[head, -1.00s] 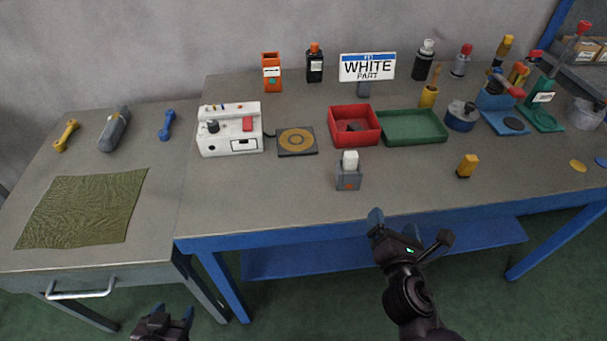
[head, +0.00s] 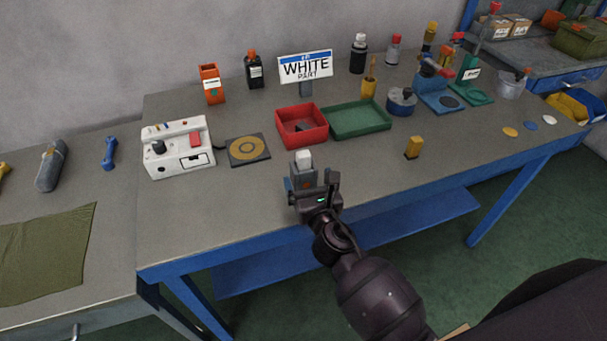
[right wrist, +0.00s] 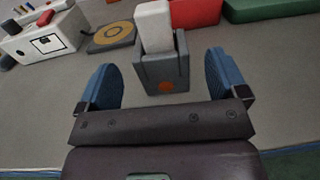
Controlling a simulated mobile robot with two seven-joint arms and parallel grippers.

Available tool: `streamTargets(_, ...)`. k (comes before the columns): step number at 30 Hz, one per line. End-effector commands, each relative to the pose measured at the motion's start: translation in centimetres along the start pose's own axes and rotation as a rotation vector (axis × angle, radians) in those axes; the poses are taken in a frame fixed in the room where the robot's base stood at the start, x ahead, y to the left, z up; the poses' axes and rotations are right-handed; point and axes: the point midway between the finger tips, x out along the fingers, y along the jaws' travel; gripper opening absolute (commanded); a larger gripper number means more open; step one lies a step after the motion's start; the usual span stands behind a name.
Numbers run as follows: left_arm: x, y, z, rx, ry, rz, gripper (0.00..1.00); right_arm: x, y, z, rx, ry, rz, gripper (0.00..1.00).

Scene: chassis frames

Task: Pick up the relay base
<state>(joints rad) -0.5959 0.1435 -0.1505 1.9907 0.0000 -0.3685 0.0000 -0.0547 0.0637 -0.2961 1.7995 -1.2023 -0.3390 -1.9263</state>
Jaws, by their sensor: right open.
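The relay base appears to be the grey block (head: 303,172) with an orange dot, upright near the table's front edge. It also shows in the right wrist view (right wrist: 165,72). A white block (right wrist: 153,27) sits in its top and sticks up. My right gripper (head: 313,187) is open, just in front of the grey block. In the right wrist view the blue finger pads stand left and right of the block, with gaps on both sides, and the block is a little beyond them. The gripper partly hides it in the head view. My left gripper is not in view.
Behind are a red bin (head: 321,138) with a dark item, a green tray (head: 375,131), a black pad with a yellow ring (head: 236,157) and a white device (head: 158,171). The table beside the grey block is clear.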

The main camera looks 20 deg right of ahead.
Motion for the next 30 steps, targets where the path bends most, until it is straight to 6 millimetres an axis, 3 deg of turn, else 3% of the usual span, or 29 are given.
streamTargets(9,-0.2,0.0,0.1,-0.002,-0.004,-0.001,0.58,4.0,-0.1,0.4,0.002,-0.001,-0.001,0.92)
streamTargets(20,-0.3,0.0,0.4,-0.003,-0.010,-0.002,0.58,4.7,-0.1,0.4,0.002,0.000,0.000,0.92)
streamTargets(30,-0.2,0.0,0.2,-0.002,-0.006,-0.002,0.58,4.7,-0.1,0.4,0.002,0.000,0.000,0.39)
